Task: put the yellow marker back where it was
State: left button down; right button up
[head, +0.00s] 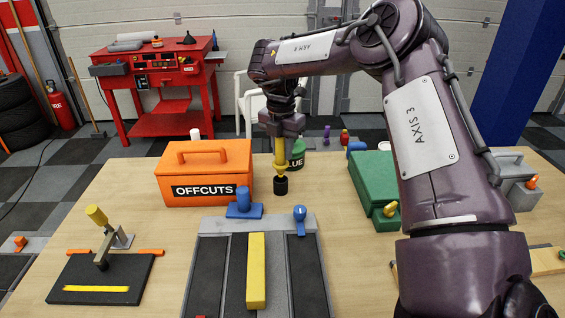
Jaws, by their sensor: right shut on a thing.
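My right gripper (280,146) hangs pointing down from the purple arm, near the middle of the bench. It is shut on the yellow marker (280,168), whose yellow body is upright with a black end at the bottom. The marker is just right of the orange OFFCUTS box and in front of the green glue container. I cannot tell whether its black end touches the bench. My left gripper is not in view.
The orange OFFCUTS box (219,157), green glue container (298,155) and green case (370,180) stand nearby. Bare bench (335,215) lies right of the fixture.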

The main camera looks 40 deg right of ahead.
aim_at(283, 161)
notch_tip(283, 161, down, 4)
jog(key=shift+r, duration=0.1)
jog(key=shift+d, duration=0.1)
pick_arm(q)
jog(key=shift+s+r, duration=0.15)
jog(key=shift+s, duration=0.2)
pick_arm(e)
jog(key=shift+f, duration=0.3)
jog(key=o, duration=1)
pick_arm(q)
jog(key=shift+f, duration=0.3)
